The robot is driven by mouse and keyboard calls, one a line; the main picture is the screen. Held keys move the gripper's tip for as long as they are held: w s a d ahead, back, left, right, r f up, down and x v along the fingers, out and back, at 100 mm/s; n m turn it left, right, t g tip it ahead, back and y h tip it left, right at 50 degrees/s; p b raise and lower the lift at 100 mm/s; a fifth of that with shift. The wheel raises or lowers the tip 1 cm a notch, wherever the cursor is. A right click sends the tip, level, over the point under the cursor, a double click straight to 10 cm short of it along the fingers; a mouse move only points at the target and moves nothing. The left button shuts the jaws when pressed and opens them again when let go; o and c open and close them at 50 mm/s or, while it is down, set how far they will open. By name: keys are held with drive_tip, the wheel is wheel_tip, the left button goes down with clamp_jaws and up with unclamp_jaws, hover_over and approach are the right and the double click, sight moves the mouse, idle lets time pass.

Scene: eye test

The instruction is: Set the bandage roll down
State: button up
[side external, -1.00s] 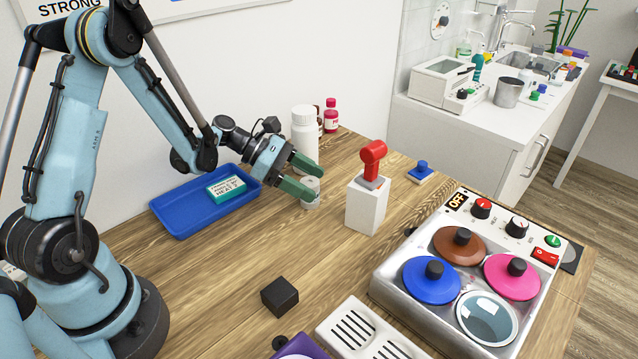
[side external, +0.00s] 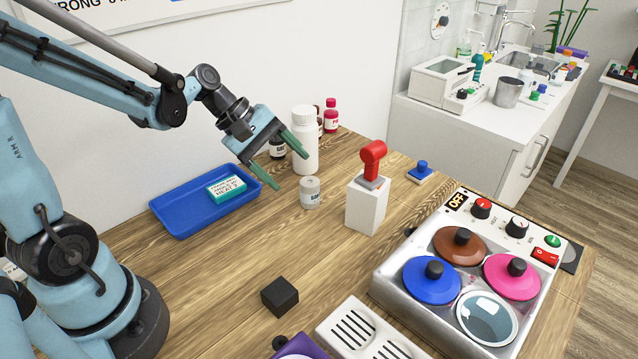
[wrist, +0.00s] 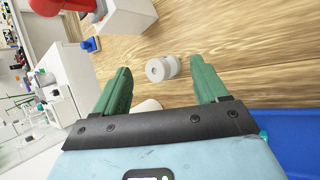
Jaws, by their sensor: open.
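The bandage roll (side external: 310,192), a small whitish cylinder with a label, stands upright on the wooden table, right of the blue tray. It also shows in the wrist view (wrist: 161,68), beyond and between the fingertips. My gripper (side external: 287,165) has green fingers spread apart with nothing between them. It is above and to the left of the roll, apart from it. In the wrist view my gripper (wrist: 163,78) is open too.
The blue tray (side external: 170,220) holds a teal box (side external: 227,188). A white bottle (side external: 305,145) stands close behind the fingers. A white block with a red device (side external: 366,205) stands right of the roll. A black cube (side external: 280,296) lies in front, with bare table between.

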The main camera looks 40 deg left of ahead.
drive_tip(key=s+d+r+m+t+y, duration=0.1)
drive_tip(key=s+r+m+y, duration=0.1)
drive_tip(key=m, duration=0.5)
drive_tip(key=s+r+m+t+y, duration=0.1)
drive_tip(key=s+m+y, duration=0.2)
drive_tip(key=s+m, duration=0.2)
drive_tip(key=m, duration=0.3)
drive_tip(key=shift+d+r+m+y, duration=0.3)
drive_tip(key=shift+d+r, duration=0.05)
idle(0.3)
